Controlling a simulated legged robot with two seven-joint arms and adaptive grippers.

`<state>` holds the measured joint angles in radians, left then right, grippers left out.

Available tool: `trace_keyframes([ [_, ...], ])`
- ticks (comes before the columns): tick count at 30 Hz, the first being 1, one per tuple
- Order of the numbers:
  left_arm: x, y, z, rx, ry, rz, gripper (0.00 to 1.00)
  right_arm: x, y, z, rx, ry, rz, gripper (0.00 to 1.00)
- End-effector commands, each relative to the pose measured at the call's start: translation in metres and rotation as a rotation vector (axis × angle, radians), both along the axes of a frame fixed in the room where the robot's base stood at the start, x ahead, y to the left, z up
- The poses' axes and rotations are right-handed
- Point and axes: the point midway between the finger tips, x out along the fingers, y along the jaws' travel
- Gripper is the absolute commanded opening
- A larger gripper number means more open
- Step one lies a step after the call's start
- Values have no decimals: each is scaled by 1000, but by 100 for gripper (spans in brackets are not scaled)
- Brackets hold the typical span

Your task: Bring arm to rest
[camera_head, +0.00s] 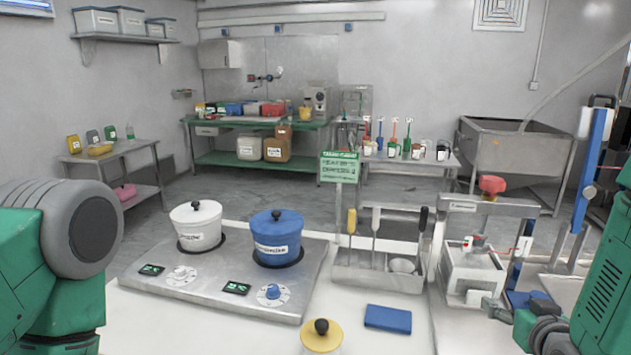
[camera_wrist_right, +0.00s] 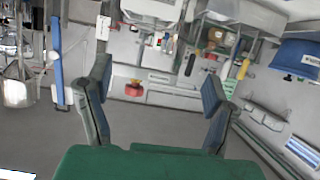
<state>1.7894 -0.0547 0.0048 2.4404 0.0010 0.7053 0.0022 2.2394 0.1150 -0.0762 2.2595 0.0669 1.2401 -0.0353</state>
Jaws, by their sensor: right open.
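My right arm comes in at the right edge of the head view. Its gripper (camera_head: 514,305) is low in front of the white grinder-like machine (camera_head: 472,272), partly cut off by the arm. In the right wrist view the two fingers of the gripper (camera_wrist_right: 155,105) stand wide apart with nothing between them. My left arm shows only as a green and grey link at the left edge of the head view, and its gripper is out of the picture.
A hot plate (camera_head: 225,283) carries a white pot (camera_head: 196,226) and a blue pot (camera_head: 276,238). A utensil rack (camera_head: 378,262), a blue block (camera_head: 388,319) and a yellow-lidded jar (camera_head: 321,337) stand nearby. A blue upright post (camera_head: 592,165) rises by my right arm.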

Motion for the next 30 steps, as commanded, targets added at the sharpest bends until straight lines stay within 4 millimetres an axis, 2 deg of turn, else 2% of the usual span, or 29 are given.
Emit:
trace_keyframes([
  [1,0,0,0,0,1,0,100,-11,5,-20,9,59,8,76],
  [5,0,0,0,0,1,0,100,-50,18,-78,37,244,31,76],
  [8,0,0,0,0,1,0,100,-100,31,-130,65,437,53,76],
  [9,0,0,0,0,1,0,100,-123,37,-149,76,519,63,76],
  [12,0,0,0,0,1,0,100,-182,51,-188,103,711,84,76],
  [15,0,0,0,0,1,0,100,-237,61,-213,125,876,97,76],
  [18,0,0,0,0,1,0,100,-286,69,-228,144,1019,110,76],
  [23,0,0,0,0,1,0,100,-359,80,-241,170,1229,126,76],
  [24,0,0,-16,0,-1,0,100,-348,81,-256,158,1204,136,76],
  [30,-1,0,-56,0,2,0,100,-334,86,-292,121,1176,173,76],
])
